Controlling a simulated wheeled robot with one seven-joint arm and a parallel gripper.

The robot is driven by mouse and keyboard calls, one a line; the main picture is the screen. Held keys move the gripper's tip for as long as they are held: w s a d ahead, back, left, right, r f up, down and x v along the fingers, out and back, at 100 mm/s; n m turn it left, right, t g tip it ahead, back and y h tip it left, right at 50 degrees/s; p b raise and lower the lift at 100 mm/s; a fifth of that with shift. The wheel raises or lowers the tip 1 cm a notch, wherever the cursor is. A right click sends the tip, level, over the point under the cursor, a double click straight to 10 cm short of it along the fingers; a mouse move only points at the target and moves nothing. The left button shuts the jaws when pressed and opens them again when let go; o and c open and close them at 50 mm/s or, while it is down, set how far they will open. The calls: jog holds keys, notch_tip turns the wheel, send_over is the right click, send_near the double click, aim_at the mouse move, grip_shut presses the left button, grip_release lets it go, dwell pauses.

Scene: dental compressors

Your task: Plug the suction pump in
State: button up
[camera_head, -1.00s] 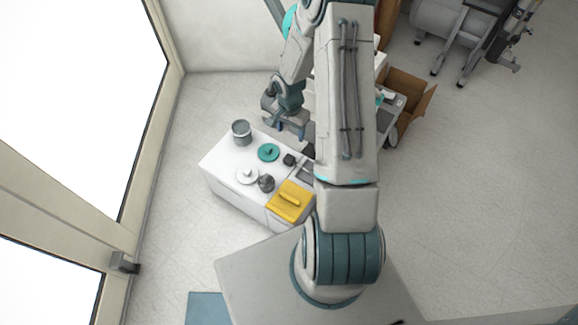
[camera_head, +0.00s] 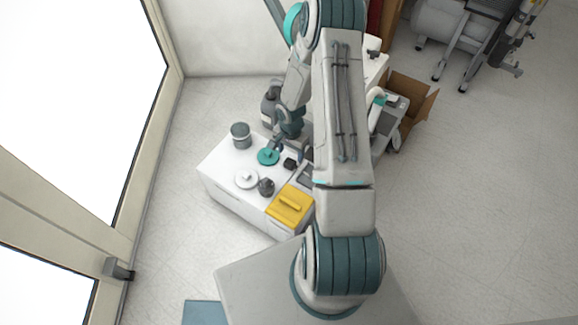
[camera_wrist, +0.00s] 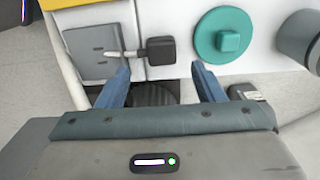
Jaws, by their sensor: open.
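A small black plug (camera_head: 289,163) lies on the white cabinet top, right of a teal lidded disc. In the wrist view the plug (camera_wrist: 160,50) is a black block with a pale prong pointing left at a grey socket plate (camera_wrist: 92,45). The prong's tip overlaps the plate's edge; I cannot tell whether it touches. The socket plate (camera_head: 307,174) is partly hidden by my arm in the head view. My gripper (camera_wrist: 160,78) is open and empty, its blue fingers on either side of the plug's line, short of it. The suction pump is not clearly identifiable.
The teal disc (camera_head: 268,156), a white disc (camera_head: 246,179), a dark knob (camera_head: 266,187), a grey canister (camera_head: 241,135) and a yellow handled panel (camera_head: 290,205) crowd the cabinet top (camera_head: 222,160). An open cardboard box (camera_head: 411,98) stands right.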

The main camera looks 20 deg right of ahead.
aim_at(289, 162)
jog(key=shift+f, duration=0.4)
jog(key=f+b, duration=0.2)
jog(key=f, duration=0.3)
jog(key=shift+a+f+b, duration=0.15)
jog(key=shift+a+b, duration=0.15)
jog(key=shift+b, duration=0.1)
jog(key=c, duration=1)
